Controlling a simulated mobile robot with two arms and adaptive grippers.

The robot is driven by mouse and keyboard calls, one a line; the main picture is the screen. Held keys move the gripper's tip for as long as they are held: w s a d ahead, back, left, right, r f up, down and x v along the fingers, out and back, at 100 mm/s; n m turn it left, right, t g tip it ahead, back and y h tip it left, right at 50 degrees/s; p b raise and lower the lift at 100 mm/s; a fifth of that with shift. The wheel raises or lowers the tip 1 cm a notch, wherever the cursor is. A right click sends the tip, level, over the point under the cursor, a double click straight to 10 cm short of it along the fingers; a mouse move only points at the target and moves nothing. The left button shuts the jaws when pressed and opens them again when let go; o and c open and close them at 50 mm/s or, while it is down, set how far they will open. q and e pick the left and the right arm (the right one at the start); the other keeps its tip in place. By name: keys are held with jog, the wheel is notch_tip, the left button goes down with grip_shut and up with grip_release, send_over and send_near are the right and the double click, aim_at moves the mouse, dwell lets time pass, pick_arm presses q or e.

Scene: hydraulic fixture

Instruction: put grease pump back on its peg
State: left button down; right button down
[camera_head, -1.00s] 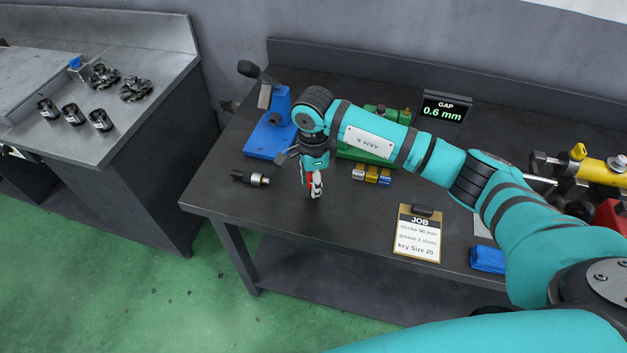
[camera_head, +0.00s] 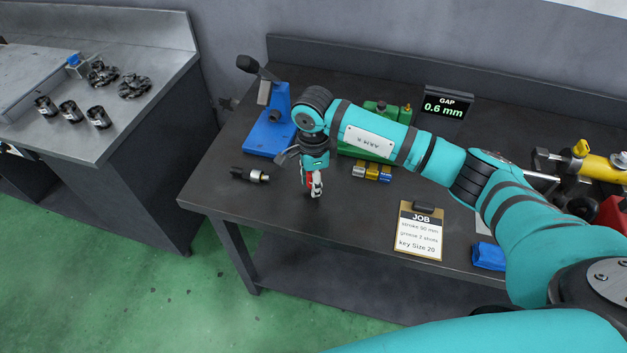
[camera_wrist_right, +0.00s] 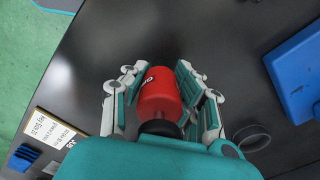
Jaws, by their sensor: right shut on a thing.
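The grease pump, a red cylinder with a black end and partly hidden white lettering (camera_wrist_right: 160,95), sits between the fingers of my right gripper (camera_wrist_right: 163,90) in the wrist view. The gripper is shut on it. In the head view my right gripper (camera_head: 314,184) points down over the front left part of the dark table, with only a bit of red showing. I cannot tell whether the pump touches the table. I cannot make out the peg for certain. A dark ring-shaped part (camera_wrist_right: 251,138) lies beside the fingers in the wrist view. My left gripper is not in view.
A blue stand with a lever (camera_head: 268,130) is behind the gripper. A black tool with a metal end (camera_head: 250,174) lies left of it.

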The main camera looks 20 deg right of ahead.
jog(key=shift+f, duration=0.1)
dwell(0.5)
jog(key=c, duration=0.9)
grip_release()
jog(key=shift+c, duration=0.2)
